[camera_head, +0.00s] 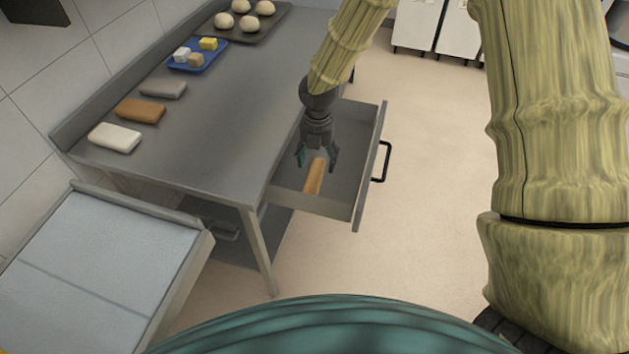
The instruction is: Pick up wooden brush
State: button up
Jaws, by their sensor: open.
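The wooden brush (316,177) is a small orange-brown block lying in the open grey drawer (349,139) under the table's right side. My gripper (317,160) points down into the drawer. Its dark fingers are spread open over the far end of the brush. The far end of the brush is partly hidden by the gripper. I cannot tell whether the fingers touch it.
On the grey table (225,128) lie a white block (115,138), a brown block (140,110) and a grey block (163,88). A blue tray (182,66) and a dark tray with dough balls (272,30) stand farther back. The drawer front has a black handle (385,162).

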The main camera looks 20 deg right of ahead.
aim_at(314, 176)
jog(key=shift+f+p, duration=0.3)
jog(key=shift+f, duration=1.65)
jog(key=shift+w+a+f+p, duration=0.2)
jog(key=shift+f+p, duration=0.2)
jog(key=shift+f, duration=0.55)
jog(key=shift+w+a+f+p, duration=0.15)
jog(key=shift+f+p, duration=0.25)
jog(key=shift+f, duration=0.5)
jog(key=shift+s+f, duration=0.1)
jog(key=shift+f, duration=0.7)
jog(key=c, duration=1.2)
jog(key=shift+r, duration=0.1)
jog(key=shift+r+b, duration=1)
jog(key=shift+r, duration=3.95)
